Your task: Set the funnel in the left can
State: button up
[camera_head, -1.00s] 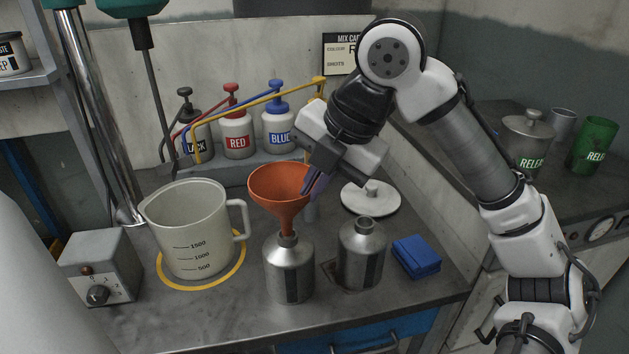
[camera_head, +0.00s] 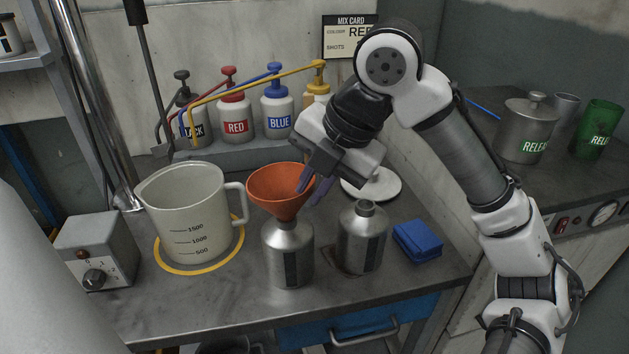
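The orange funnel (camera_head: 272,192) stands upright in the mouth of the left can (camera_head: 288,258), a silver metal can. Its spout is hidden inside the can's neck, and its cone sits right at the neck. My gripper (camera_head: 312,187) is at the funnel's right rim. Its two purple fingers are spread, one over the inside of the cone and one outside the rim. A gap shows between them, though whether either touches the rim is hard to tell. The right can (camera_head: 362,240), also silver, stands beside the left one with an open neck.
A large measuring jug (camera_head: 186,215) stands left on a yellow ring, beside a grey control box (camera_head: 95,250). A blue cloth (camera_head: 418,242) and a white lid (camera_head: 380,186) lie at the right. Pump bottles (camera_head: 235,115) line the back.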

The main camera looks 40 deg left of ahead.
jog(key=shift+o, duration=1.2)
jog(key=v, duration=1.3)
jog(key=shift+d+r, duration=0.15)
jog(key=shift+r, duration=0.25)
